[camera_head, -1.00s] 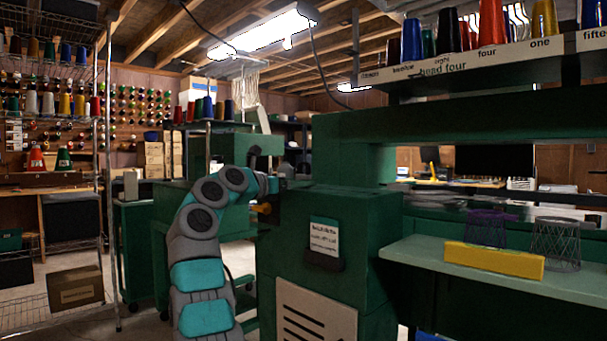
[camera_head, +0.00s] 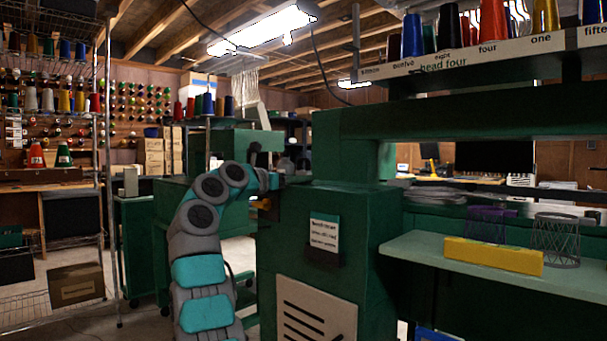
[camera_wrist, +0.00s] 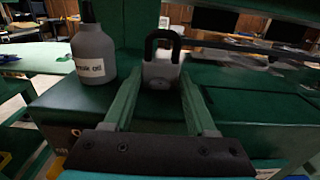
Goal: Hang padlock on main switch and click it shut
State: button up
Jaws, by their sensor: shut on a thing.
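In the wrist view a padlock with a grey body (camera_wrist: 162,75) and a black shackle is upright between the green fingers of my gripper (camera_wrist: 161,86), which is shut on it. I cannot tell whether the shackle is latched. In the head view my gripper (camera_head: 278,181) is small, beside the upper left edge of the green machine cabinet (camera_head: 345,225); the padlock cannot be made out there. A small orange-yellow part (camera_head: 265,204), possibly the main switch, shows just below my gripper. Whether the padlock touches it cannot be told.
A dark grey bottle with an oil label (camera_wrist: 93,55) stands left of the padlock on a green top. A pale shelf (camera_head: 430,248) with a yellow box (camera_head: 493,256) and wire cups is at right. A wire rack (camera_head: 107,180) stands at left.

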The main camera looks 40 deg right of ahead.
aim_at(302, 160)
jog(key=shift+r+p, duration=2.55)
jog(key=shift+f, duration=0.15)
notch_tip(302, 160, down, 5)
jog(key=b, duration=0.5)
jog(key=shift+a+f+b, duration=0.2)
jog(key=shift+a+b, duration=0.1)
jog(key=shift+b, duration=0.25)
grip_shut()
jog(key=a, duration=0.3)
jog(key=a+b, duration=0.1)
jog(key=a, duration=0.1)
jog(key=shift+s+r, duration=0.2)
jog(key=shift+r, duration=0.05)
jog(key=shift+d, duration=0.1)
